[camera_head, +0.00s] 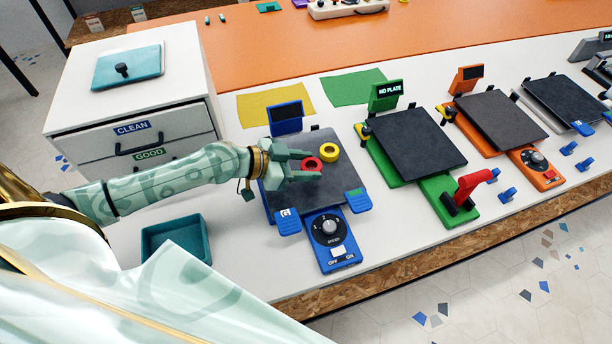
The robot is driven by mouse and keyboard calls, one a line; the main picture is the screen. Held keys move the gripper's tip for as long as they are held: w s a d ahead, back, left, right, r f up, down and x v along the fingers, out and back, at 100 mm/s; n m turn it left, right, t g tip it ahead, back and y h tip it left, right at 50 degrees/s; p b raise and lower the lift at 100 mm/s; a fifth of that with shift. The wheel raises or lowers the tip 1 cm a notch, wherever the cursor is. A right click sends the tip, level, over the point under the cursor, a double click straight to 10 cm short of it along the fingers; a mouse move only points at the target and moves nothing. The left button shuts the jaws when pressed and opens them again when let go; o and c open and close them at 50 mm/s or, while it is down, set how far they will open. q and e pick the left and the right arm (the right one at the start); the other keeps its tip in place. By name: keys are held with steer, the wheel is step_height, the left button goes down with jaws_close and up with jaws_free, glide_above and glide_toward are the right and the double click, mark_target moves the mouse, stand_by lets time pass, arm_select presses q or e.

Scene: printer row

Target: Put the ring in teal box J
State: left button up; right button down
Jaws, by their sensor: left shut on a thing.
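My left gripper (312,166) is over the dark plate of the blue printer (345,200). It is shut on a red ring (311,163) at its fingertips. I cannot tell whether the ring touches the plate. A yellow ring (329,152) lies on the same plate, just beyond and to the right of the red one. An open teal box (205,222) stands on the white table, left of the blue printer and nearer to me. My arm and body hide part of it, and no letter on it shows. My right gripper is not in view.
A white drawer cabinet (185,75) marked CLEAN and GOOD stands behind my left arm. A green printer (455,190) marked NO PLATE, with a red lever, and an orange printer (540,160) stand to the right. White table (255,240) is bare between teal box and blue printer.

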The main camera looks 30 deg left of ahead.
arm_select(q)
steer(key=shift+w+a+f, duration=0.15)
steer(key=shift+w+f, duration=0.1)
steer(key=shift+f, duration=0.2)
steer(key=shift+w+a+f+b, duration=0.1)
steer(key=shift+f+b, duration=0.4)
steer(key=shift+f, duration=0.25)
steer(key=shift+w+a+f+b, duration=0.1)
steer(key=shift+f+b, duration=0.35)
steer(key=shift+f, duration=0.25)
steer(key=shift+f, duration=0.1)
steer(key=o, duration=0.5)
steer(key=shift+f, duration=0.1)
steer(key=o, duration=0.5)
steer(key=shift+c, duration=0.2)
